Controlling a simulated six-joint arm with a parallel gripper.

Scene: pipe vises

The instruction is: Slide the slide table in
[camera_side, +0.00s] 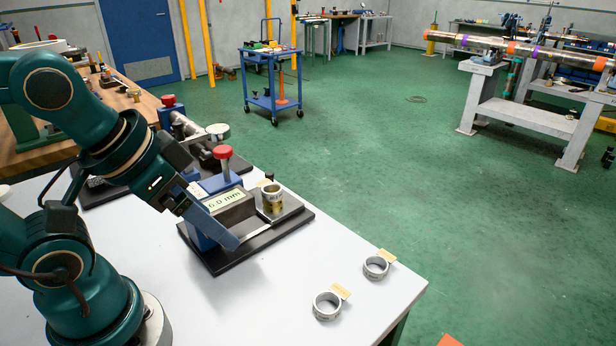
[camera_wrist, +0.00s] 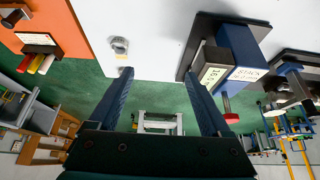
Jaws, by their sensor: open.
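A blue measuring device (camera_side: 221,183) with a red knob and a "6.0 mm" display stands on a dark base plate (camera_side: 222,264). The grey slide table (camera_side: 291,207) is at the device's right side, and a small stack of rings (camera_side: 273,199) stands on it. My gripper (camera_side: 236,241) is open in front of the device, its blue fingers slanting down over the near side of the base. It also shows in the wrist view (camera_wrist: 158,76) with nothing between its fingers. The device (camera_wrist: 240,50) is at the right there. Whether a finger touches anything is unclear.
Two loose rings with tan tags, the nearer ring (camera_side: 327,306) and the farther ring (camera_side: 375,267), lie on the white table (camera_side: 225,305) near its right edge. A second dark-based device (camera_side: 205,150) stands behind. The table's front middle is clear.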

